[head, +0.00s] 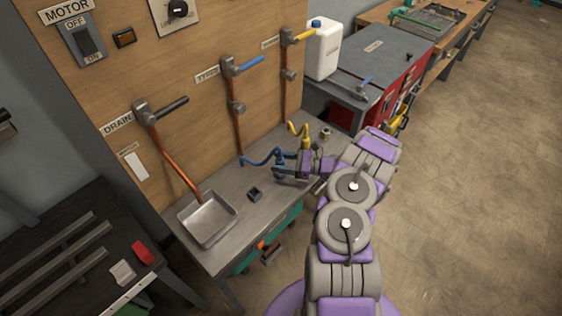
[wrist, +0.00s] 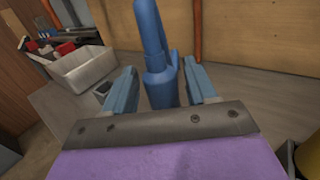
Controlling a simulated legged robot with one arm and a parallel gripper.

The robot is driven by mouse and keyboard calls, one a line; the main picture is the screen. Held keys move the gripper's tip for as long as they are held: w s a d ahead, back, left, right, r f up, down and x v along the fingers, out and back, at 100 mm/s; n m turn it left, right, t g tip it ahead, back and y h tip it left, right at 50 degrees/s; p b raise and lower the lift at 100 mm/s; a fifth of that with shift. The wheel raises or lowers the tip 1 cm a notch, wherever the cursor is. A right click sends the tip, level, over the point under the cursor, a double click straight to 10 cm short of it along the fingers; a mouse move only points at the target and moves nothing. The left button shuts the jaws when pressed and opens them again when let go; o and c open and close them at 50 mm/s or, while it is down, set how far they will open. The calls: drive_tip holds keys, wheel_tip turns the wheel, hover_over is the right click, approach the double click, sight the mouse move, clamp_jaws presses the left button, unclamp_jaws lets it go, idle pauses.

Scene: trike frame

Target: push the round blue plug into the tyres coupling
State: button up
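The blue plug (wrist: 161,88), with a blue hose rising from its top, stands between the two blue fingers of my gripper (wrist: 160,82) in the wrist view. A narrow gap shows on each side of it, so the fingers look open around it. In the head view my gripper (head: 282,175) is low over the bench, at the right end of the curled blue hose (head: 258,161). The tyres line has a label, a blue lever (head: 249,63) and a grey fitting (head: 237,108) that looks like the coupling. This fitting is on the board, above and left of my gripper.
A metal tray (head: 207,219) and a small dark square holder (head: 255,194) are on the bench (head: 226,252). A yellow hose (head: 299,130) hangs right of the blue one. The drain lever (head: 170,107) juts from the board. A white jug (head: 322,50) stands on the grey-red cabinet.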

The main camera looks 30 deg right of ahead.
drive_tip(key=shift+o, duration=1)
drive_tip(key=shift+d, duration=0.1)
drive_tip(key=p+v, duration=0.2)
drive_tip(key=v, duration=1.5)
